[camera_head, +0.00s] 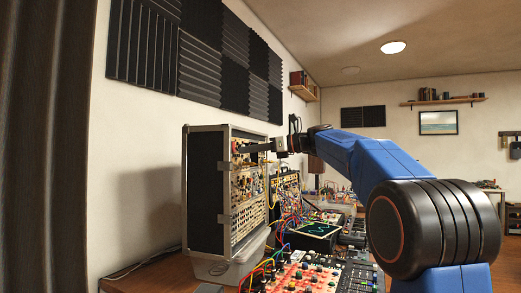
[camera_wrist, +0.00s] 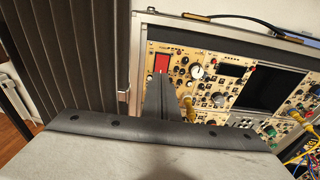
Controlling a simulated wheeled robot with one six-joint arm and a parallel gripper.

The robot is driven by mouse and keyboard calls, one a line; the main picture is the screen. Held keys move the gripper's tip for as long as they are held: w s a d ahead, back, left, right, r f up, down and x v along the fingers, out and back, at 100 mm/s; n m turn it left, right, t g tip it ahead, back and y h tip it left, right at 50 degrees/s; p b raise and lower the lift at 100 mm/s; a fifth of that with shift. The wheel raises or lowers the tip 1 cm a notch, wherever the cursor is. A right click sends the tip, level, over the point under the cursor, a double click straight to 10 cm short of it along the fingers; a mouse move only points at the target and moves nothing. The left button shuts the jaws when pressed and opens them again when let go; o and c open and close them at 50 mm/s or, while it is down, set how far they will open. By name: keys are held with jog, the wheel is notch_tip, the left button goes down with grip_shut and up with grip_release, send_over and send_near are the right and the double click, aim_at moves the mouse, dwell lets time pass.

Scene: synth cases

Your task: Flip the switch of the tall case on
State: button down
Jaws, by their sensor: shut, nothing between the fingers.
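In the wrist view, a red switch (camera_wrist: 161,63) sits in the upper left of the cream panel (camera_wrist: 155,48). My gripper (camera_head: 243,149) is shut and empty, reaching left to the upper front of the case. In the wrist view my closed fingers (camera_wrist: 161,80) end just below the red switch and cover the panel behind them. I cannot tell whether they touch it, or which way the switch is set.
A smaller case (camera_head: 287,185) stands behind the tall one. A mixing desk (camera_head: 305,275) with several coloured knobs and looping patch cables lies in front. A dark curtain (camera_head: 40,150) hangs at far left.

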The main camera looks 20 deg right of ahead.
jog(key=shift+x, duration=0.85)
jog(key=shift+w+a, duration=0.1)
jog(key=shift+a, duration=0.1)
jog(key=shift+d+f, duration=0.1)
